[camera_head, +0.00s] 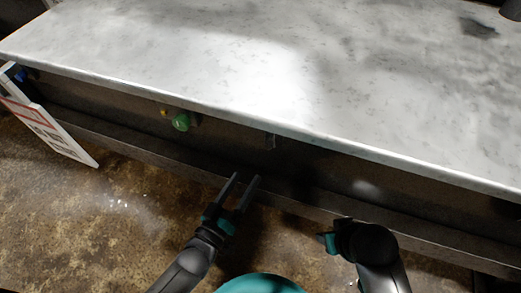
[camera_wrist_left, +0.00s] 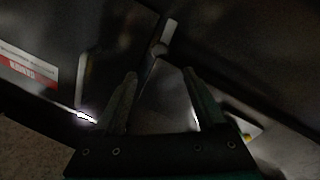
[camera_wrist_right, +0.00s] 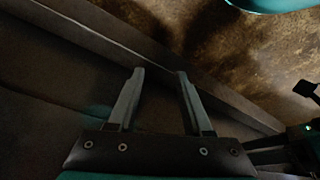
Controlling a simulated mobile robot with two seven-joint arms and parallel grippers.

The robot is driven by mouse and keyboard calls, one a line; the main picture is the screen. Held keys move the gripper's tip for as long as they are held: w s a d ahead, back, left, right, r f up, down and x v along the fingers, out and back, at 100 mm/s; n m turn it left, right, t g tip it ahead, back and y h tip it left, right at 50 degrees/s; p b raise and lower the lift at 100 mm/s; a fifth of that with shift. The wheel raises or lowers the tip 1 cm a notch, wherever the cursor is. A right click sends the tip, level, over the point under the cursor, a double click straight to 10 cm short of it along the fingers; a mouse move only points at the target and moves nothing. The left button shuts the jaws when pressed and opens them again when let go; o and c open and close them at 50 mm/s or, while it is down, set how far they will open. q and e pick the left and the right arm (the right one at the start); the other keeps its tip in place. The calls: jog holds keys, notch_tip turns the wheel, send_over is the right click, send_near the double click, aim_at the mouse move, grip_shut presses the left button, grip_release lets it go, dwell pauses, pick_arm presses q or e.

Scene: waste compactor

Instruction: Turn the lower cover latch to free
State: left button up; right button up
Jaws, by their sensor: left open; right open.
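A small grey latch-like part (camera_head: 270,141) sits on the dark front panel under the pale top's edge in the head view. In the left wrist view, a short pale bar on a round pivot (camera_wrist_left: 161,48) lies just beyond my fingers; it looks like a latch, but I cannot tell if it is the lower cover latch. My left gripper (camera_head: 241,178) is open and empty, in front of and below the grey part, its fingers pointing at the panel. It also shows in the left wrist view (camera_wrist_left: 160,80). My right gripper (camera_wrist_right: 160,73) is open and empty.
The big pale top (camera_head: 250,70) overhangs the dark front. A green knob (camera_head: 181,121) with a small yellow part beside it is left of the grey part. A white and red sign (camera_head: 45,130) stands at the left. A ledge runs along the bottom; brown floor (camera_head: 90,210) is open in front.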

aim_at(269, 144)
pick_arm(q)
jog(key=b+x, duration=0.4)
jog(key=x, duration=0.7)
pick_arm(e)
jog(key=w+a+r+t+y, duration=0.1)
jog(key=w+a+r+t, duration=0.2)
jog(key=r, duration=0.1)
jog(key=shift+a+r, duration=0.25)
jog(key=shift+r, duration=0.1)
pick_arm(q)
jog(key=shift+w, duration=0.1)
jog(key=shift+c, duration=0.3)
grip_shut()
